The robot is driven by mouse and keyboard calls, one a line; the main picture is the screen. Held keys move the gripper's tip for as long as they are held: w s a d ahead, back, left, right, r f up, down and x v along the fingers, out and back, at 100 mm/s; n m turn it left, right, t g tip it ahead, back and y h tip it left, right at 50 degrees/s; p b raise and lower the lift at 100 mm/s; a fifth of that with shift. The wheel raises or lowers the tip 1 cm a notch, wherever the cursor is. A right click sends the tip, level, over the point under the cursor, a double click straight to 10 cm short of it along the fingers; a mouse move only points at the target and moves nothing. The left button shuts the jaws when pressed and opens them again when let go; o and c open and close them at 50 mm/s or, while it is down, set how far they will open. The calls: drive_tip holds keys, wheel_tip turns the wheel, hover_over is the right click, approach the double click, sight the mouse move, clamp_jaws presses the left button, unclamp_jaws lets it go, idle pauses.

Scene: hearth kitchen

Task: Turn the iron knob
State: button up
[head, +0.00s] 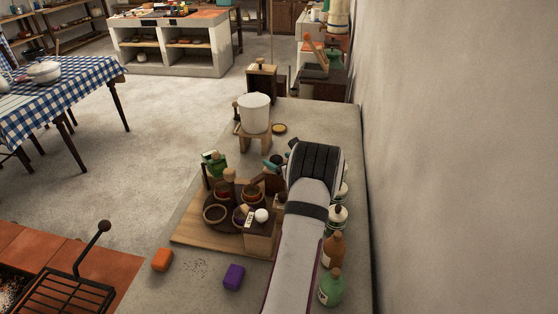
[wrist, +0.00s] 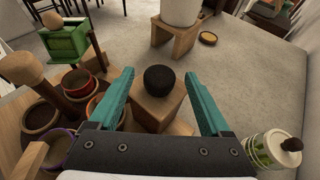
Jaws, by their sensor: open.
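The iron knob (wrist: 161,79) is a dark, rough, rounded cap on top of a small wooden block (wrist: 158,112). In the wrist view it sits between the two teal fingers of my gripper (wrist: 157,74). The fingers are open, with a gap on each side of the knob, and do not touch it. I cannot tell how far above the knob the tips are. In the head view a teal part of my gripper (head: 271,162) shows left of my arm. I cannot make out the knob there.
Left of the knob stand several small bowls (wrist: 41,117) and a green box (wrist: 66,46) on a post. A white pot (head: 254,113) on a wooden stand is behind. A white-green jar (wrist: 266,151) stands right. Bottles (head: 331,287) line the wall side.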

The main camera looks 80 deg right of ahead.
drive_tip(key=shift+w+d+f, duration=0.1)
drive_tip(key=shift+d, duration=0.05)
clamp_jaws()
idle(0.4)
drive_tip(key=shift+g, duration=0.3)
drive_tip(key=m+g+h, duration=0.1)
drive_tip(key=m+g, duration=0.1)
drive_tip(key=m, duration=0.1)
drive_tip(key=shift+w+a+g+h, duration=0.2)
drive_tip(key=shift+w+g+h, duration=0.1)
drive_tip(key=shift+g+h, duration=0.1)
drive_tip(key=shift+w+m+g+h, duration=0.15)
drive_tip(key=shift+m+g+h, duration=0.35)
drive_tip(key=shift+m+g, duration=1)
drive_tip(key=shift+g, duration=0.3)
